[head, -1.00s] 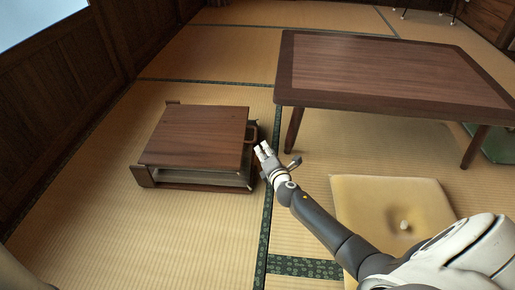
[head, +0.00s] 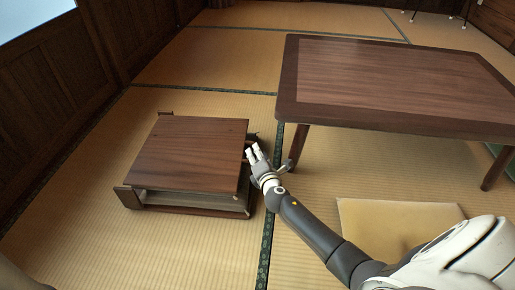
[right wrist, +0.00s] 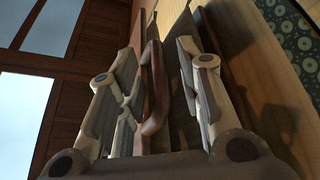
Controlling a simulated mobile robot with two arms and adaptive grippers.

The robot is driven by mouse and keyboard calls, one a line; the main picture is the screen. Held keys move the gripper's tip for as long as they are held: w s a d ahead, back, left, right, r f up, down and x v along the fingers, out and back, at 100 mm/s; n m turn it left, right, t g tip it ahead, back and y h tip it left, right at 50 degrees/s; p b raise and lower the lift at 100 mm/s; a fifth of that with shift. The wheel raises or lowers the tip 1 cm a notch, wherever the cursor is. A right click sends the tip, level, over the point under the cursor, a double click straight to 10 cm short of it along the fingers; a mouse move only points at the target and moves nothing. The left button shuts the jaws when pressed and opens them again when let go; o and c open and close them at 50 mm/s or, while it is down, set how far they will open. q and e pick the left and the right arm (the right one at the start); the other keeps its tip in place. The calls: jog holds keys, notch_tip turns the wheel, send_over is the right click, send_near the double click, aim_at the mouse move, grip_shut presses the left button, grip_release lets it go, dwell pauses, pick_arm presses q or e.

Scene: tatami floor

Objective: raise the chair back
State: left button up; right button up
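The low floor chair (head: 190,155) lies folded on the tatami at left of centre in the head view, its flat brown wooden back level over the seat frame. My right gripper (head: 251,152) is at the chair's right edge. In the right wrist view, a curved brown wooden handle (right wrist: 156,118) lies between the two fingers of my right gripper (right wrist: 158,50). The fingers are apart, one on each side of the handle, and a gap shows on the right side. In the head view the gripper mostly hides the handle. My left gripper is not in view.
A low wooden table (head: 400,80) stands to the right, its near left leg (head: 298,146) close to my right gripper. A beige cushion (head: 390,220) lies beneath my right forearm. Open tatami lies in front of and left of the chair. A dark panelled wall (head: 60,90) runs along the left.

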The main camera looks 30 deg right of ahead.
jog(key=shift+w, duration=0.2)
jog(key=shift+c, duration=0.2)
grip_shut()
jog(key=shift+r+p, duration=0.55)
jog(key=shift+p, duration=0.35)
